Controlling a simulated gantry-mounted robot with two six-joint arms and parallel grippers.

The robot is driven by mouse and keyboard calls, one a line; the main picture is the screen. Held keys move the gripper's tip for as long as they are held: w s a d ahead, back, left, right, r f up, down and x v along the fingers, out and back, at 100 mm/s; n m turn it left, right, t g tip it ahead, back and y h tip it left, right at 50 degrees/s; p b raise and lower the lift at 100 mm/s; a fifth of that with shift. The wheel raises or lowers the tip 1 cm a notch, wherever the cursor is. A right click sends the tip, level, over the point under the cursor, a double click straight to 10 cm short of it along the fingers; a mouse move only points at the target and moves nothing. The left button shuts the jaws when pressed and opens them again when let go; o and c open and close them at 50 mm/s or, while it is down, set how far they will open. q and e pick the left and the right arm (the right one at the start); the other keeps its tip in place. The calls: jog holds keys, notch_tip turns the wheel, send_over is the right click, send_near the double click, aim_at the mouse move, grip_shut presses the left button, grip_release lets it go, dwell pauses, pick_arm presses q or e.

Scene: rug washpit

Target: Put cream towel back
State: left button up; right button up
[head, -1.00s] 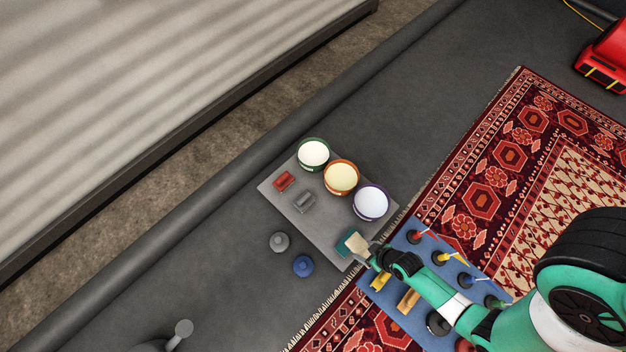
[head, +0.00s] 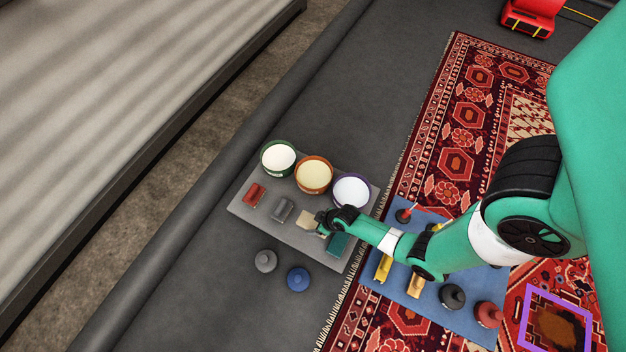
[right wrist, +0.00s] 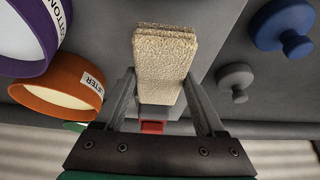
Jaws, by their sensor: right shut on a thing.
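The cream towel (head: 308,219) is a small folded pad held over the grey board (head: 297,241), between the grey folded towel (head: 282,210) and the teal folded towel (head: 338,244). My right gripper (head: 319,217) is shut on it. In the right wrist view the cream towel (right wrist: 165,50) stands between the two fingers (right wrist: 162,92) and sticks out past their tips. I cannot tell whether it touches the board. My left gripper is not in view.
A red folded towel (head: 254,194) lies at the board's left. Green (head: 278,157), orange (head: 314,175) and purple (head: 350,192) tubs stand along its back. Grey (head: 266,261) and blue (head: 298,279) knobbed pieces sit in front. A blue tray (head: 462,322) lies on the patterned rug (head: 458,130).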

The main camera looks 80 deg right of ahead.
aim_at(313, 225)
jog(key=shift+w+d+f, duration=0.15)
jog(key=shift+w+f, duration=0.1)
jog(key=shift+w+d+f+b, duration=0.1)
jog(key=shift+w+f+b, duration=0.05)
jog(key=shift+f+b, duration=0.2)
jog(key=shift+w+f+b, duration=0.2)
jog(key=shift+f+b, duration=1.15)
jog(key=shift+f, duration=0.5)
jog(key=o, duration=1.2)
jog(key=shift+c, duration=0.2)
jog(key=shift+r, duration=0.15)
